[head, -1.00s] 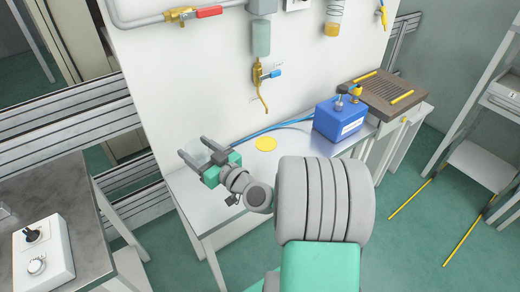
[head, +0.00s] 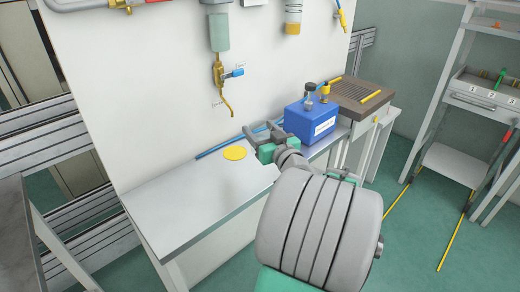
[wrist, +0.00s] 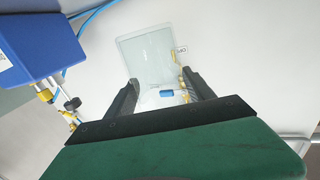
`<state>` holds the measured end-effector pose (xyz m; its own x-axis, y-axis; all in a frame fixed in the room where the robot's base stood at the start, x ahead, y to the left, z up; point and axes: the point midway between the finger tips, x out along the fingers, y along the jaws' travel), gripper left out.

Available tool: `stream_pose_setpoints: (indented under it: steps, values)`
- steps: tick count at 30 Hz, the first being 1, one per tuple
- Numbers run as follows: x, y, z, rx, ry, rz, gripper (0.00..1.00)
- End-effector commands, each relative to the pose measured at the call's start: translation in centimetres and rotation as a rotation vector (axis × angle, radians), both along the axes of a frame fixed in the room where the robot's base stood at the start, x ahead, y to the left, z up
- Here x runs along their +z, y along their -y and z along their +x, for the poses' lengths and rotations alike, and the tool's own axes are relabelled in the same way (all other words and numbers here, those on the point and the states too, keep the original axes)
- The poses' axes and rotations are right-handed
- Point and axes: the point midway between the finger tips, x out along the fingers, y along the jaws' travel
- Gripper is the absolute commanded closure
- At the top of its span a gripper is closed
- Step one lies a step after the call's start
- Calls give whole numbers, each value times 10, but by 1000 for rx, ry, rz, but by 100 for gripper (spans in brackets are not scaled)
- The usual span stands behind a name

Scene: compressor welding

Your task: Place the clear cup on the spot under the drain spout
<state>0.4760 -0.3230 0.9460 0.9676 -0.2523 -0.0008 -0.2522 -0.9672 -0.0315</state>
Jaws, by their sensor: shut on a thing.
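My gripper (head: 262,135) is shut on the clear cup (wrist: 148,58), which shows between the two dark fingers in the wrist view. In the head view the cup is too faint to make out. My gripper is above the bench, right of the yellow round spot (head: 235,153). The brass drain spout (head: 227,105) with its blue handle hangs on the white panel above the spot, left of my gripper. The blue handle also shows in the wrist view (wrist: 167,93), seen between the fingers. The spot itself is bare.
A blue box (head: 311,121) with fittings on top stands on the bench close to the right of my gripper. A brown grated block (head: 355,92) is beyond it. A blue hose (head: 215,147) lies along the back of the bench (head: 180,205). The bench's left part is clear.

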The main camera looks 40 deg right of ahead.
Motion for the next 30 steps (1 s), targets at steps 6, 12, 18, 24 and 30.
stream_pose_setpoints:
  steps: [6,12,18,24,30]
  values:
    - [-48,26,29,2,-1,2,79]
    - [-66,36,40,1,0,2,79]
    - [-92,35,39,1,1,0,79]
    - [-91,35,39,1,1,-1,79]
    - [-94,35,39,0,1,-1,35]
